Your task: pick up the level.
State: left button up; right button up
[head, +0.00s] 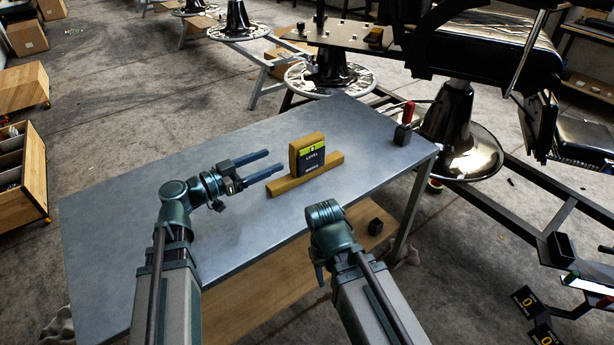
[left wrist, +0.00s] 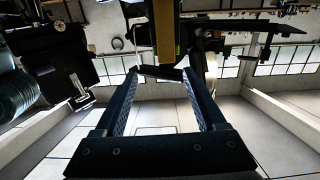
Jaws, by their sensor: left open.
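The level (head: 310,157) stands upright on the grey metal table, a yellow-brown block with a black "LEVEL" face, and a long yellow-brown base bar runs along its foot. My left gripper (head: 275,162) is open, its two dark fingers pointing right toward the level, with a small gap showing between the fingertips and the block. In the left wrist view, the open fingers (left wrist: 160,76) frame a tan upright strip (left wrist: 165,35) beyond their tips, which looks like the level. My right arm reaches over the table's front edge, but its gripper fingers do not show.
The grey table (head: 130,220) has clear surface left of and behind the level. A red-handled tool in a dark holder (head: 403,132) stands at the far right corner. A barber chair base (head: 452,125) is just beyond.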

aim_at(293, 149)
pick_arm(q)
jog(key=x, duration=0.8)
jog(key=shift+w+r, duration=0.15)
jog(key=shift+w, duration=0.2)
jog(key=shift+w+a+x, duration=0.1)
jog(key=shift+w+x, duration=0.05)
jog(key=shift+x, duration=1.2)
jog(key=shift+w+a+x, duration=0.15)
jog(key=shift+x, duration=1.2)
grip_shut()
jog(key=shift+r, duration=0.1)
